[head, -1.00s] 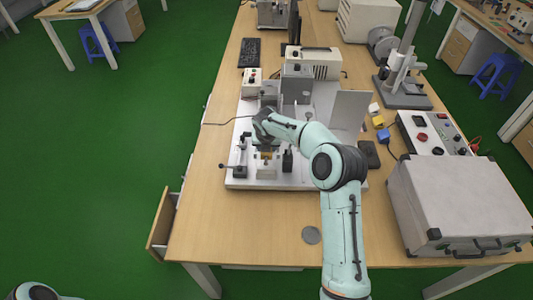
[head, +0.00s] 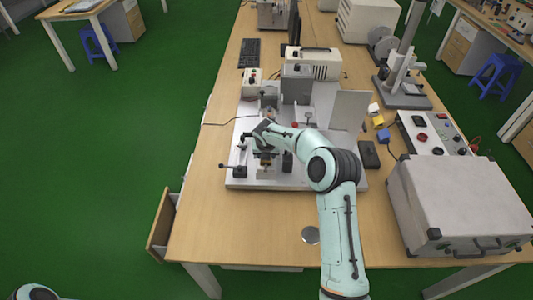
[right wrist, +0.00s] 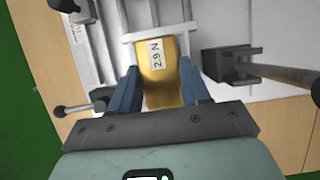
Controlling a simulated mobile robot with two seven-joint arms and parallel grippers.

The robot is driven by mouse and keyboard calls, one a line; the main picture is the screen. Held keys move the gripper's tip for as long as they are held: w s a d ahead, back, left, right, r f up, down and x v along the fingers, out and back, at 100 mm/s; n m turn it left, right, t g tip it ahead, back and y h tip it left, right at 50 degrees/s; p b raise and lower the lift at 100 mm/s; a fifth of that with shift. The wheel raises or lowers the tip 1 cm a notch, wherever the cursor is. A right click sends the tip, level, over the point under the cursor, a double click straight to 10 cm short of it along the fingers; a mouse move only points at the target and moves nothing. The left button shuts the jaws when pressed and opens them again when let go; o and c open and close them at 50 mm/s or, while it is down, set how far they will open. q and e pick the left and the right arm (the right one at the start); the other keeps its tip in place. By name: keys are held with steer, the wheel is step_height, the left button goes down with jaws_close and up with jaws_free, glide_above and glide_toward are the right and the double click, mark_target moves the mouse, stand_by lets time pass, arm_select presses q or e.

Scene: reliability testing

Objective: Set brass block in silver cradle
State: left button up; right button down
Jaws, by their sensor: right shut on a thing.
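The brass block (right wrist: 160,75), with a white label, is between the two blue-grey fingers of my right gripper (right wrist: 160,92), which is shut on it. Its far end is close to the bar of a silver frame (right wrist: 180,29) that looks like the cradle; I cannot tell whether they touch. In the head view my right gripper (head: 264,152) is low over the white baseplate (head: 240,182) of the test rig, with the block mostly hidden by the wrist. My left gripper is out of view.
A black clamp (right wrist: 225,62) stands close right of the fingers, and a black-knobbed lever (right wrist: 75,108) is at left. An upright grey panel (head: 350,108) stands right of the rig. A large grey case (head: 460,205) is at the right. The table front is mostly clear.

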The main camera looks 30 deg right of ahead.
steer(key=c, duration=0.5)
jaws_free()
steer(key=shift+s+f, duration=0.2)
steer(key=shift+f, duration=0.4)
steer(key=shift+r, duration=0.15)
steer(key=shift+r, duration=0.25)
steer(key=v, duration=1.2)
steer(key=shift+w+r, duration=0.2)
steer(key=shift+r, duration=0.25)
